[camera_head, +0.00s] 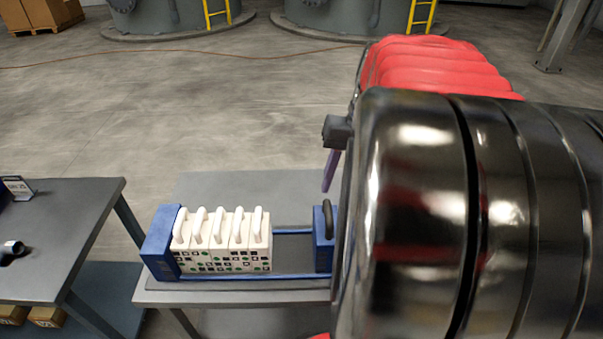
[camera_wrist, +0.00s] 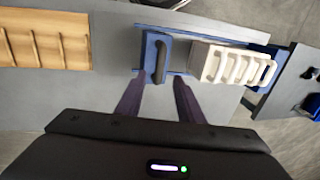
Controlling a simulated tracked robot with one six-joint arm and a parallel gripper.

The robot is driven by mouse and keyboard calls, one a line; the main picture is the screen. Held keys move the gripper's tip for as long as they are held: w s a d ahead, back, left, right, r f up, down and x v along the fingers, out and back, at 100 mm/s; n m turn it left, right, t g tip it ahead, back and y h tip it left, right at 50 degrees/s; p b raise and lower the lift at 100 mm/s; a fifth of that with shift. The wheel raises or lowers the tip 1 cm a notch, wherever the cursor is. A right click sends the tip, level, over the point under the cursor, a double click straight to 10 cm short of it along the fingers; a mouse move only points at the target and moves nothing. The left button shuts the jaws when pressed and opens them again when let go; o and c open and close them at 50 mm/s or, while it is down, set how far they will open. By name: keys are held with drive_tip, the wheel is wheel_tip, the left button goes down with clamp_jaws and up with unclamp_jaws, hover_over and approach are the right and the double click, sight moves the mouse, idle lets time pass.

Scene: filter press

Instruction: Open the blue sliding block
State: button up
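The blue sliding block (camera_head: 322,255) with a black handle (camera_head: 328,220) stands on the rails at the right part of the small press. A gap of bare rail (camera_head: 292,276) separates it from the white plates (camera_head: 225,245). In the wrist view the blue block (camera_wrist: 150,48) and its upright-looking black handle (camera_wrist: 160,62) lie just ahead of my gripper (camera_wrist: 157,82). The two purple fingers are spread apart with nothing between them. The handle lies in line with the gap, beyond the fingertips. In the head view my arm hides most of the gripper; one purple finger shows above the block.
A blue fixed end block (camera_head: 160,245) closes the press's left end. The press stands on a grey table (camera_head: 235,186). A wooden slotted rack (camera_wrist: 46,40) lies left in the wrist view. Another dark table (camera_head: 60,235) stands to the left, across a gap.

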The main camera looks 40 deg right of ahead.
wheel_tip(320, 180, up, 6)
drive_tip(key=shift+s+d, duration=0.4)
drive_tip(key=shift+d, duration=0.05)
drive_tip(key=shift+a, duration=0.1)
drive_tip(key=a+f+n+t+h, duration=0.1)
drive_tip(key=a+n, duration=0.3)
drive_tip(key=a, duration=0.9)
drive_tip(key=a+f+n+t, duration=0.3)
drive_tip(key=a+f, duration=0.1)
drive_tip(key=a, duration=0.9)
drive_tip(key=shift+w+a+f+n+h, duration=0.25)
drive_tip(key=shift+w+f+n+h, duration=0.1)
drive_tip(key=shift+w+n+h, duration=0.05)
